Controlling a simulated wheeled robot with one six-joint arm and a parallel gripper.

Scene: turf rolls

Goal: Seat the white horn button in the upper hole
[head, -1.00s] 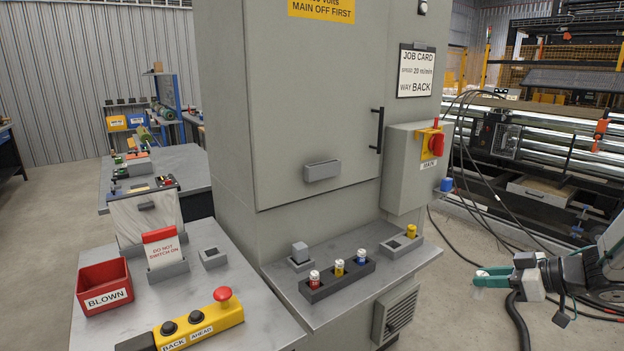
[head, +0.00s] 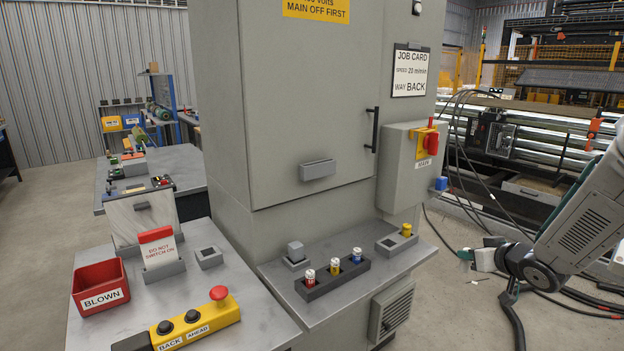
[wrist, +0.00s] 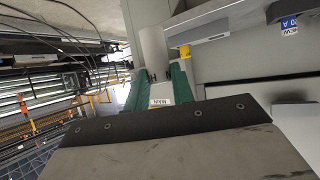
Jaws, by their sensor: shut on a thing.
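My gripper (head: 464,255) is at the right of the head view, in the air over the floor, right of and apart from the cabinet shelf. In the wrist view its two green fingers (wrist: 159,78) are shut on a plain white cylindrical piece (wrist: 153,46), which sticks out past the fingertips. I cannot tell from its shape whether it is the white horn button. The pendant (head: 196,325) at the front left carries two black buttons and a red mushroom button. I cannot make out an upper hole in either view.
The isolator box (head: 405,172) with a red switch juts from the cabinet (head: 310,115). The shelf (head: 330,300) bears a rack (head: 337,279) of three capped fuses. A red BLOWN bin (head: 101,288) stands left. Cables (head: 462,150) hang behind my gripper.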

